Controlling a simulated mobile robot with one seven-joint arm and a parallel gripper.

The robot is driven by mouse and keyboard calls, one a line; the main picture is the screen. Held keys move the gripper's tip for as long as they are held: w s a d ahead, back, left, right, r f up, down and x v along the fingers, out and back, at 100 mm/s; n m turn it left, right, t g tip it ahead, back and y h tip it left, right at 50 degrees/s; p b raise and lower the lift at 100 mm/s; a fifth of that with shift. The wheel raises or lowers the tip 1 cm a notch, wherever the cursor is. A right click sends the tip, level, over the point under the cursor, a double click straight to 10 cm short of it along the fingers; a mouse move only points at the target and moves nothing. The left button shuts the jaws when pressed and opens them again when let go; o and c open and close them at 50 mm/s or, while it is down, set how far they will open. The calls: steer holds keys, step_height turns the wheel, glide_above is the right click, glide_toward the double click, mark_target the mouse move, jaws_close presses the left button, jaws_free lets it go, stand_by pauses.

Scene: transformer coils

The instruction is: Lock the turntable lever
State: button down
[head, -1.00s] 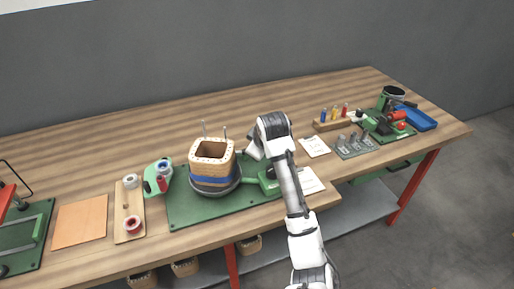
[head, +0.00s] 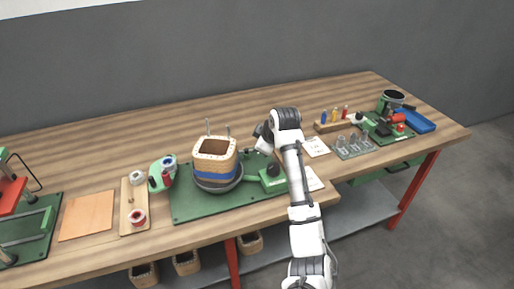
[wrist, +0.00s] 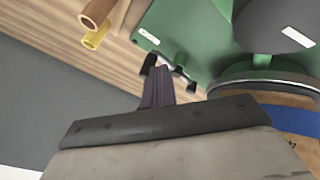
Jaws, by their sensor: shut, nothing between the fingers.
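In the head view, the coil (head: 214,165), tan with a blue band, stands on the dark round turntable (head: 205,187) on a green base plate (head: 190,212). A green housing with a dark top (head: 272,180) sits right of it. My gripper (head: 262,146) is behind this housing, right of the coil; its fingers are hard to see there. In the wrist view, the shut fingers (wrist: 160,72) are close to a small black-and-green lever-like part (wrist: 181,64) beside the green housing (wrist: 185,25). I cannot tell whether they touch. The coil's blue band (wrist: 295,122) shows at lower right.
In the head view, a green tape dispenser (head: 160,174) and a board with spools (head: 128,217) lie left. A rack of coloured bottles (head: 334,125) and a grey tool stand (head: 354,147) are right. Brown and yellow tubes (wrist: 92,35) show in the wrist view. The bench behind is clear.

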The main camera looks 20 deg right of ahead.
steer(key=shift+w+d+n+y, duration=0.4)
steer(key=shift+n+y, duration=0.3)
steer(key=shift+n, duration=0.3)
steer(key=shift+w+d+b, duration=0.2)
steer(key=shift+w+b, duration=0.05)
steer(key=shift+w, duration=0.3)
steer(key=shift+w+d+b, duration=0.2)
steer(key=shift+w+b, duration=0.05)
steer(key=shift+w, duration=0.4)
steer(key=shift+w+r, duration=0.15)
steer(key=shift+r, duration=0.05)
steer(key=shift+f, duration=0.1)
